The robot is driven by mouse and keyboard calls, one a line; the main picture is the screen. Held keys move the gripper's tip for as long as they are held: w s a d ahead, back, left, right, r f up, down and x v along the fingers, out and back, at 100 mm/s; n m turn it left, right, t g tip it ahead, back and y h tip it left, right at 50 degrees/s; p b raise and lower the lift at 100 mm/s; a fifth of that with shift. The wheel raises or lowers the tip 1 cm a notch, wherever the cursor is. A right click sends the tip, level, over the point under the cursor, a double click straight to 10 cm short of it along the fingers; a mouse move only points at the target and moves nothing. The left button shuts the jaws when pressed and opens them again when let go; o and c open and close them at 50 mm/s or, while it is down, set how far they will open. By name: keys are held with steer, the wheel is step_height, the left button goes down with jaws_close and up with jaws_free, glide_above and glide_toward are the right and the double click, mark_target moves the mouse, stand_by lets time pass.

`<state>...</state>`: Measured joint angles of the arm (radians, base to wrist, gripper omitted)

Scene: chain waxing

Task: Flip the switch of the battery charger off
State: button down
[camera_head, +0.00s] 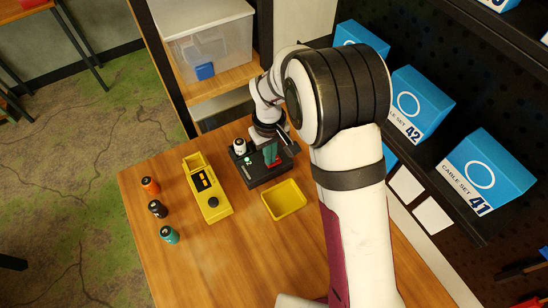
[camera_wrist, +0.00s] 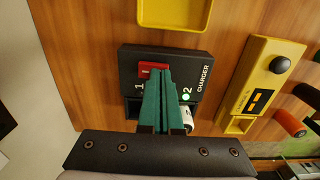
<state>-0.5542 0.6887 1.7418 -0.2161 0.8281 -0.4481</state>
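The black battery charger (camera_head: 262,173) sits on the wooden table; it also shows in the wrist view (camera_wrist: 128,62). Its red switch (camera_wrist: 152,67) is at the edge farther from the slots, marked with a white line. A green light (camera_wrist: 186,97) glows beside the number 2. A white battery (camera_head: 239,147) stands in slot 2, partly hidden by my fingers in the wrist view (camera_wrist: 188,119). My gripper (camera_wrist: 163,74) has its teal fingers together, empty, with tips right by the switch. I cannot tell whether they touch it or which way it is set.
A yellow tester (camera_head: 209,190) stands left of the charger. A yellow tray (camera_head: 285,199) lies in front of it. Orange (camera_head: 150,186), black (camera_head: 157,208) and teal (camera_head: 169,235) batteries stand at the table's left. Blue boxes (camera_head: 486,171) fill the right shelf. The table's front is clear.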

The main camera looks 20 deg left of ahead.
steer(key=shift+f, duration=0.1)
step_height(320, 180, up, 7)
steer(key=shift+f, duration=0.15)
stand_by(0.5)
steer(key=s+d+r+m, duration=0.7)
steer(key=s+d+r, duration=0.15)
steer(key=d, duration=0.35)
steer(key=s+d+m+y, duration=0.1)
steer(key=s+d+m, duration=0.2)
steer(key=s, duration=0.4)
steer(key=s+d+r+m, duration=0.1)
steer(key=s+d+m, duration=0.2)
steer(key=s, duration=0.4)
steer(key=shift+s+d+r+m+y, duration=0.15)
steer(key=shift+d+m+y, duration=0.25)
steer(key=shift+m, duration=0.4)
